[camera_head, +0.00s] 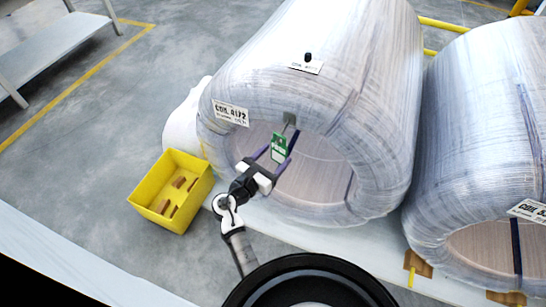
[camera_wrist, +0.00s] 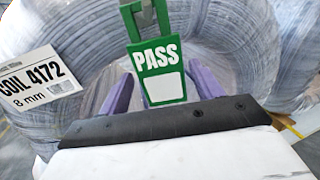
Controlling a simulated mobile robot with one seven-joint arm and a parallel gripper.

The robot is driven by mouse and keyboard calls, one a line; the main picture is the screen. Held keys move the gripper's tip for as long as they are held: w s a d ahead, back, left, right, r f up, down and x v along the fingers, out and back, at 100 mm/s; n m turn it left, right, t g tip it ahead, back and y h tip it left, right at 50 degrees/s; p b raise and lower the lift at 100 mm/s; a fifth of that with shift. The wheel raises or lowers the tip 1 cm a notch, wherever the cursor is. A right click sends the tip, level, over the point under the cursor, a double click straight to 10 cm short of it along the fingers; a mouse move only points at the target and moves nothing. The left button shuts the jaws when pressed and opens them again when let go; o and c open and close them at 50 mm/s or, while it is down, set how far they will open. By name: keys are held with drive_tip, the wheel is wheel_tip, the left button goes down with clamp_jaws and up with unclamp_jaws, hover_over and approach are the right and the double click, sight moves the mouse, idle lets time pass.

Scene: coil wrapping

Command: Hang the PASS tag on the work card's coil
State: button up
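The coil's label (camera_wrist: 40,77) also shows in the wrist view. No work card is readable.
A second wrapped coil (camera_head: 475,110) stands close on the right. A yellow bin (camera_head: 160,212) with brown pieces is on the floor at left. A grey bench (camera_head: 55,50) stands at upper left. The floor between bench and bin is clear.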

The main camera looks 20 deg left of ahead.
drive_tip(key=shift+o, duration=1.2)
drive_tip(key=b+v, duration=0.2)
drive_tip(key=v, duration=1.2)
